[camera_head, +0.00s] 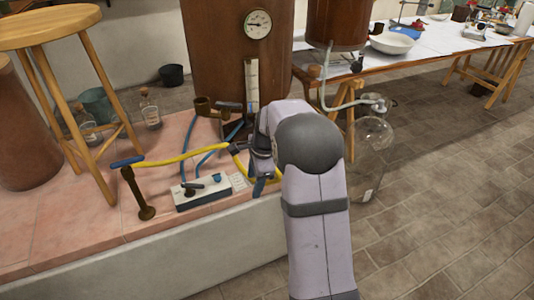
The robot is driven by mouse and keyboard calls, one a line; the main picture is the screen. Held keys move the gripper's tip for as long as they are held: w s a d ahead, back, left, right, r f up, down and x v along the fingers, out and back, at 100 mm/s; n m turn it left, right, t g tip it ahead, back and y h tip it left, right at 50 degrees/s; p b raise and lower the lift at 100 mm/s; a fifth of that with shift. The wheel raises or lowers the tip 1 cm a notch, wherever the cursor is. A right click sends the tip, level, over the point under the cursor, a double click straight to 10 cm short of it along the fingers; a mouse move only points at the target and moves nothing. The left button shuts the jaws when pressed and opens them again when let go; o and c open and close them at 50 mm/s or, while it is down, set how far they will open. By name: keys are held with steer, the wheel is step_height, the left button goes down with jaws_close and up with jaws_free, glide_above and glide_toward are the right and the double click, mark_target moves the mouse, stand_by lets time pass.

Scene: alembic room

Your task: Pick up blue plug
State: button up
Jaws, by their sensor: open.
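My gripper (262,178) is at the end of my pale arm, low over the pink tiled platform near its front edge. It is open, but the arm partly hides its fingers. Several blue parts show, and I cannot tell for sure which is the blue plug. A blue piece (258,188) is right at my gripper, and whether it touches is unclear. A blue bar-shaped piece (127,162) sits on top of a brown post at the left, by one end of the yellow hose (180,157). A small blue piece (216,178) is on the white box (204,192).
A wooden stool (55,30) stands at the left. A large copper vessel (225,60) with a gauge rises behind my gripper. Blue hoses (190,137) and glass bottles (150,112) are on the platform. A glass flask (372,135) is at the right, with open floor beyond.

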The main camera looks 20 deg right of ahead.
steer(key=w+d+m+p, duration=0.1)
steer(key=w+d+m, duration=0.2)
steer(key=m, duration=0.1)
steer(key=w+d+r+m+t+p, duration=0.1)
steer(key=w+d+m+p, duration=0.1)
steer(key=w+d+m, duration=0.1)
steer(key=w+d+r+m+p, duration=0.1)
steer(key=w+d+m+p, duration=0.1)
steer(key=w+d+m, duration=0.2)
steer(key=shift+w+d+r+m+t, duration=0.1)
steer(key=shift+d+r+m+t, duration=0.1)
steer(key=shift+d+m+t, duration=0.3)
steer(key=shift+m, duration=0.4)
steer(key=shift+p+x, duration=0.4)
steer(key=shift+x, duration=3.35)
steer(key=shift+c, duration=0.6)
steer(key=c, duration=1.1)
steer(key=shift+o, duration=0.2)
steer(key=shift+r, duration=0.15)
step_height(320, 180, up, 10)
steer(key=shift+f, duration=0.1)
